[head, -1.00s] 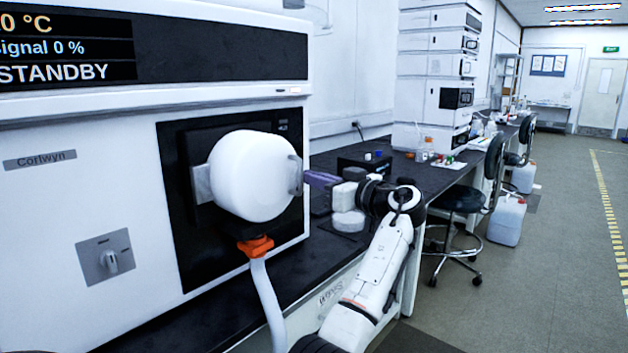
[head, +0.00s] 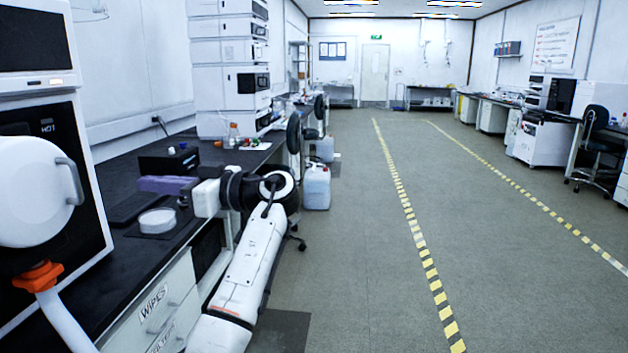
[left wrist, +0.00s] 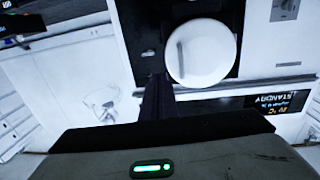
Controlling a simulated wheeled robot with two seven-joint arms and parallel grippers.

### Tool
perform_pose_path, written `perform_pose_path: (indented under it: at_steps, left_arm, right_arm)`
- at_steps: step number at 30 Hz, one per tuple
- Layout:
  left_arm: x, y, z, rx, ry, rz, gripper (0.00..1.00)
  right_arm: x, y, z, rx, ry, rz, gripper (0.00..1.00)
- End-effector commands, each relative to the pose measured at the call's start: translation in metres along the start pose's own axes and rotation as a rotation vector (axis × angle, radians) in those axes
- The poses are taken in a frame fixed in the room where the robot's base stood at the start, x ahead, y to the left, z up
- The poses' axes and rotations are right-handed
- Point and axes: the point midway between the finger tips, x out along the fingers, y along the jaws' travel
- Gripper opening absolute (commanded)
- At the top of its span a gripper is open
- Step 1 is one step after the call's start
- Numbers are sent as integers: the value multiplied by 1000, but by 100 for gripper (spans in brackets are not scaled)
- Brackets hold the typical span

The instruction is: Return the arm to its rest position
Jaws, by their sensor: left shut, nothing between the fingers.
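My left arm reaches in from the bottom of the head view. My left gripper (head: 146,184) has purple fingers that are shut and empty, pointing left above the bench. It is to the right of the round white door (head: 25,190) of the instrument, clear of its grey handle (head: 70,180). In the left wrist view, the dark shut fingers (left wrist: 155,98) point toward the instrument front, beside the white round door (left wrist: 201,55). My right gripper is not in view.
A black box (head: 168,163) and a tall stack of white modules (head: 228,60) stand beyond. The floor (head: 350,260) to the right is open.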

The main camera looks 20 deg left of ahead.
Motion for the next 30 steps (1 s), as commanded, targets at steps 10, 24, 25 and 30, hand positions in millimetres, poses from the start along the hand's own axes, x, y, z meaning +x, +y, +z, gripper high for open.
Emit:
perform_pose_path:
  at_steps: [10, 24, 25, 30]
  left_arm:
    - [17, -2, 0, 0, 0, -2, 0]
    - [105, -9, -1, 1, 1, -3, 0]
    - [108, -7, -2, 1, 0, 1, 0]
    - [123, -3, -2, -1, 1, 8, 0]
  right_arm:
    - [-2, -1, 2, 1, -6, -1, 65]
    - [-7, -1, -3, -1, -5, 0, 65]
    - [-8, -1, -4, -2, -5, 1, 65]
    - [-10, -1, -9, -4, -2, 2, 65]
